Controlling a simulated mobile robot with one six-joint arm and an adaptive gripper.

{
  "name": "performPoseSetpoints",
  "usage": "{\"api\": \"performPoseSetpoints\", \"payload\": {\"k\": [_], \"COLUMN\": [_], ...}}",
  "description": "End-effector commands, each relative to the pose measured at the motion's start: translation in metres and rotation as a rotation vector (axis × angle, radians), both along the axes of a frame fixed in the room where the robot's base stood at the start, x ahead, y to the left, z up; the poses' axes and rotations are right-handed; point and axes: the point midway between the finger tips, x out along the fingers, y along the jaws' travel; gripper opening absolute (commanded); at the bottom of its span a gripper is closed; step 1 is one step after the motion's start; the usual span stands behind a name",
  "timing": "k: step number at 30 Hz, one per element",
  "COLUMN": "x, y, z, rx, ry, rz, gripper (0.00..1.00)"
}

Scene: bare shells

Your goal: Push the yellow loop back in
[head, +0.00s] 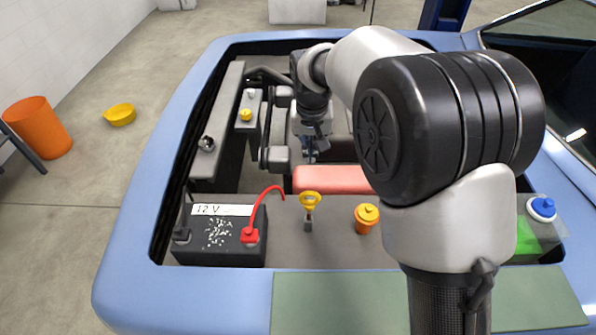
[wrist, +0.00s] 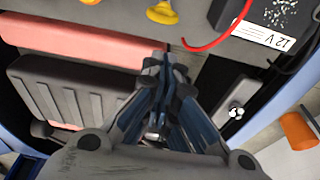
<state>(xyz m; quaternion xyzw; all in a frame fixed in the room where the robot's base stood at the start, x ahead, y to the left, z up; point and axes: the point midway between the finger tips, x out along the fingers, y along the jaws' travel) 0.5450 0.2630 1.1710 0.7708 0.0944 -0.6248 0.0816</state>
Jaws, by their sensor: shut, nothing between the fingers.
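The yellow loop (head: 310,200) stands upright at the front of the engine bay, above a short grey tube (head: 308,224). A short piece of stem shows between loop and tube. The loop also shows at the top edge of the wrist view (wrist: 162,13), partly cut off. My gripper (head: 309,155) is behind the loop in the head view, above the engine and near the red cover, apart from the loop. In the wrist view its fingers (wrist: 163,65) are together with nothing between them.
A 12 V battery (head: 212,233) with a red cable (head: 270,190) stands left of the loop. An orange-yellow cap (head: 366,214) stands to its right. The red cover (head: 330,179) lies behind it. A yellow cap (head: 245,115) is farther back. The blue car body (head: 165,150) borders the bay.

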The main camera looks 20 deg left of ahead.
Motion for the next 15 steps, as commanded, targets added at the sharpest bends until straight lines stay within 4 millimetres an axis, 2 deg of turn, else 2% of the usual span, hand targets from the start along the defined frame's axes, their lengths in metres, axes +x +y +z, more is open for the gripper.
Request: {"api": "performPoseSetpoints", "payload": {"k": [5, 15], "x": [0.004, 0.018], "y": [0.0, 0.003], "z": [-0.022, -0.093], "rx": [-0.005, -0.004], "ry": [0.001, 0.002], "rz": [0.005, 0.002], "gripper": [0.0, 0.0]}}
